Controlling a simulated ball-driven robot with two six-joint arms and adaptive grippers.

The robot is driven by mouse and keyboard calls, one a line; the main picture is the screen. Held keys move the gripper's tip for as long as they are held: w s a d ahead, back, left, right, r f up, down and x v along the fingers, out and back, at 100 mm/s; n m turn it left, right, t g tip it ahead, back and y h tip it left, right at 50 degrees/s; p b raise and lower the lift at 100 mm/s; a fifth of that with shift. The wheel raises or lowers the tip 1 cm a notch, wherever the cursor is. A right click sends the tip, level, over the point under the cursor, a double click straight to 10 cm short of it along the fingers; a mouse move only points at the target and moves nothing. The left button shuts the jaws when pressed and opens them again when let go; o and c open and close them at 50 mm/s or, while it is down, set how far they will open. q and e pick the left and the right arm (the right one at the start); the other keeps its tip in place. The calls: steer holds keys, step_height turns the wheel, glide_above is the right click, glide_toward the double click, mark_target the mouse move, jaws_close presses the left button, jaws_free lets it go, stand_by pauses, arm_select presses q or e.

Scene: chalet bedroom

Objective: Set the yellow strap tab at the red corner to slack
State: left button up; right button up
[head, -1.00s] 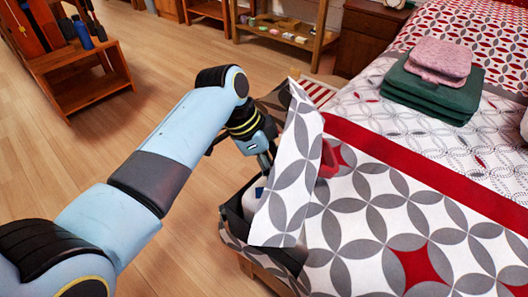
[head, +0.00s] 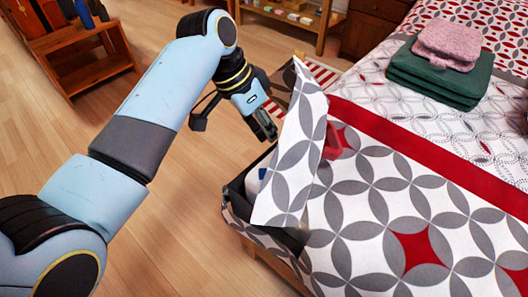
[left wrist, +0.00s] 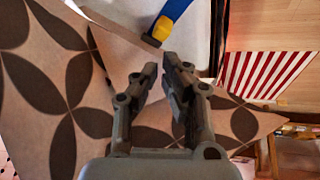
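My left gripper (head: 266,130) hangs beside the raised patterned flap (head: 290,150) at the bed's corner. A red piece (head: 333,140) shows behind the flap at this corner. The flap hides part of the corner opening. My right gripper is out of view.
The bed (head: 375,215) fills the right side, with folded green towels (head: 432,82) and a pink one (head: 447,45) on top. A wooden shelf (head: 90,65) stands at the upper left. A red-striped rug (head: 322,75) lies beyond the gripper. Wooden floor is clear at the left.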

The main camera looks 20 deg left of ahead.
arm_select(q)
steer(key=n, duration=0.3)
steer(key=shift+w+n, duration=0.1)
steer(key=shift+n, duration=0.3)
jaws_close()
steer(key=n+p, duration=0.3)
steer(key=n, duration=2.2)
glide_above(253, 174)
steer(key=a, duration=0.2)
steer(key=f, duration=0.1)
steer(key=s+a+f+n, duration=0.1)
steer(key=s+a, duration=0.1)
steer(key=a, duration=0.1)
steer(key=b+x, duration=0.4)
steer(key=x, duration=0.6)
steer(key=shift+s+f, duration=0.1)
steer(key=d, duration=0.1)
steer(key=w+d, duration=0.1)
steer(key=d, duration=0.1)
steer(key=shift+w+d+b, duration=0.1)
steer(key=shift+w+b, duration=0.15)
steer(key=shift+b, duration=0.05)
steer(key=shift+w+d+r, duration=0.15)
steer(key=shift+d+r, duration=0.1)
